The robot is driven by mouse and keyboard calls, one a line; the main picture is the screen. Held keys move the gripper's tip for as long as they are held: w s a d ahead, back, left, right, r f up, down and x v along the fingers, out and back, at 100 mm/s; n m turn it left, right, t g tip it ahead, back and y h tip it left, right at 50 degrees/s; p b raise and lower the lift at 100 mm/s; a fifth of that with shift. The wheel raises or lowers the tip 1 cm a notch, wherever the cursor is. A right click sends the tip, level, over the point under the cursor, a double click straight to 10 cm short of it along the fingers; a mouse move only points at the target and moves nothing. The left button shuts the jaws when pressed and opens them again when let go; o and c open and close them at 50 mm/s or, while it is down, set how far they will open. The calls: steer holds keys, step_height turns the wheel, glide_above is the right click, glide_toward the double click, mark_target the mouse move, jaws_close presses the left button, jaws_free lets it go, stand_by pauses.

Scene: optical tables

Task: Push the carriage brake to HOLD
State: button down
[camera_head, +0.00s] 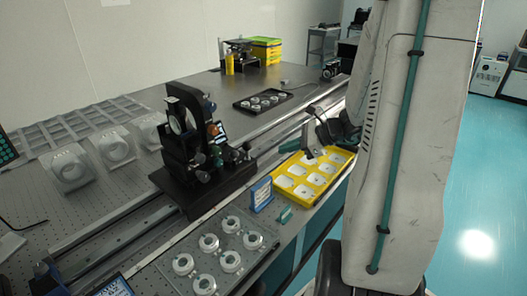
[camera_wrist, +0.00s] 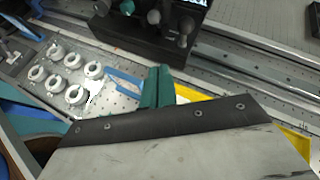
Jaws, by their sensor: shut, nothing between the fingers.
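The black carriage (camera_head: 200,188) sits on the rail (camera_head: 120,228) and carries an upright optic mount (camera_head: 183,125) with several knobs. In the wrist view the carriage (camera_wrist: 140,38) is at the top, with a teal knob (camera_wrist: 127,7), a pale round knob (camera_wrist: 153,17) and a grey-tipped lever or knob (camera_wrist: 182,40) on its near side. I cannot tell which of these is the brake, and no HOLD mark is readable. My gripper, with teal fingers (camera_wrist: 159,75), is shut and empty. It is apart from the carriage, to its right in the head view (camera_head: 309,153), above the yellow tray.
A black tray (camera_head: 240,105) is behind the rail. Grey holders (camera_head: 67,185) stand at left.

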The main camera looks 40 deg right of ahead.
mark_target(233, 157)
steer(key=a+r+x, duration=0.1)
steer(key=r+x, duration=0.1)
steer(key=x, duration=1)
steer(key=shift+w+a, duration=0.2)
steer(key=shift+w, duration=0.3)
steer(key=shift+d+r, duration=0.1)
steer(key=shift+r, duration=0.05)
